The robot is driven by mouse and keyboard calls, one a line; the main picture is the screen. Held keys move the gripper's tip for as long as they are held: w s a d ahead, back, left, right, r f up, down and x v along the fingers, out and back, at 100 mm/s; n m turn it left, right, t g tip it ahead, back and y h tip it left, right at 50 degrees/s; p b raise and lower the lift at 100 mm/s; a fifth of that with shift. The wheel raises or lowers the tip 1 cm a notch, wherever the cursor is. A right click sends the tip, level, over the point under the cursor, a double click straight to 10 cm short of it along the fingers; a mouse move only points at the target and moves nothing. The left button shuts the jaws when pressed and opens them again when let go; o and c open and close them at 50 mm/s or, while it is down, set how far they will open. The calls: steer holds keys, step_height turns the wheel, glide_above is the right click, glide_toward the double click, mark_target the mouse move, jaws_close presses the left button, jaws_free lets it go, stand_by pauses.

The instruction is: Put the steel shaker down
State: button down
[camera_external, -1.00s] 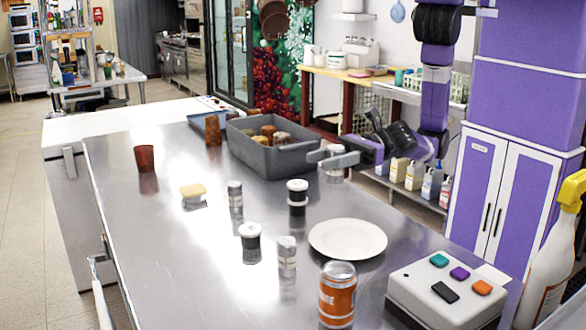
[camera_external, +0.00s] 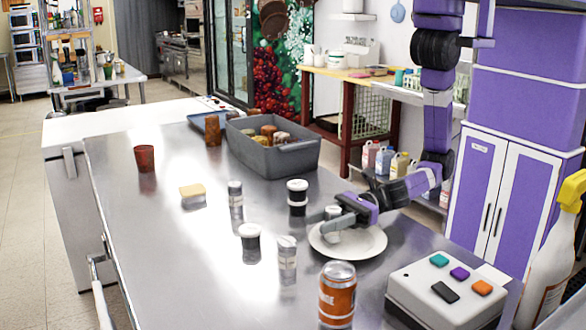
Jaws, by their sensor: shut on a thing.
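My gripper (camera_external: 330,218) is shut on the steel shaker (camera_external: 333,236), a small pale, silvery cylinder held upright. The fingers cover its middle; its top and lower part show. It is over the left part of the white plate (camera_external: 372,243). I cannot tell whether its base touches the plate or hangs just above it.
Two similar small shakers (camera_external: 287,252) (camera_external: 235,191) and two black jars with white lids (camera_external: 250,237) (camera_external: 297,192) stand left of the plate. An orange can (camera_external: 337,300) and a button box (camera_external: 440,295) are in front. A grey bin (camera_external: 265,160) stands behind.

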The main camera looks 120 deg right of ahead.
steer(key=shift+f+b, duration=0.3)
steer(key=shift+f, duration=0.05)
steer(key=c, duration=0.9)
jaws_free()
steer(key=shift+r, duration=0.3)
steer(key=s, duration=0.3)
steer(key=s+b, duration=0.1)
steer(key=s, duration=0.3)
steer(key=s+d+b, duration=0.1)
steer(key=s, duration=0.2)
steer(key=shift+s, duration=0.4)
steer(key=shift+s+r+b, duration=0.15)
steer(key=shift+s+b, duration=0.25)
steer(key=shift+s, duration=0.2)
